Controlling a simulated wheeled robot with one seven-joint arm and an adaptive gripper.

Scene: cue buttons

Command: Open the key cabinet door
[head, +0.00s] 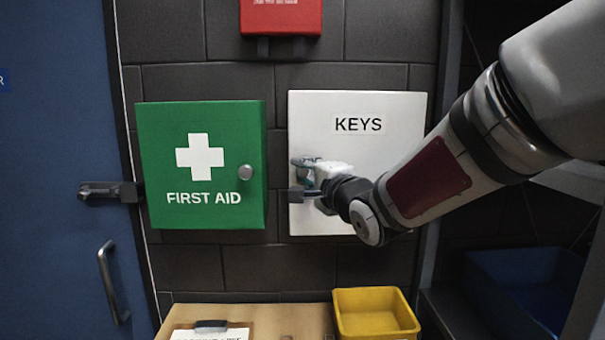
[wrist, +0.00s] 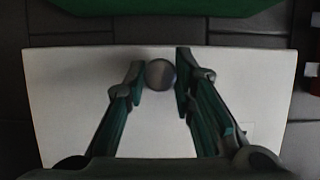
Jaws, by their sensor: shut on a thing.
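The key cabinet (head: 370,145) is a white box on the wall, labelled KEYS, right of the green first aid cabinet. Its door looks closed, with no gap visible. My gripper (head: 303,178) is at the left edge of the door, with my arm reaching in from the right and covering the lower right part. In the wrist view, the round grey knob (wrist: 160,74) stands on the white door (wrist: 85,75). The two fingers of my gripper (wrist: 159,84) are on either side of the knob, shut on it. The knob is hidden by the gripper in the head view.
The green first aid cabinet (head: 201,190) with its own knob (head: 245,172) is close on the left. A red box (head: 281,15) hangs above. A yellow bin (head: 374,318) and a clipboard (head: 211,330) lie below. A blue door (head: 50,150) is at far left.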

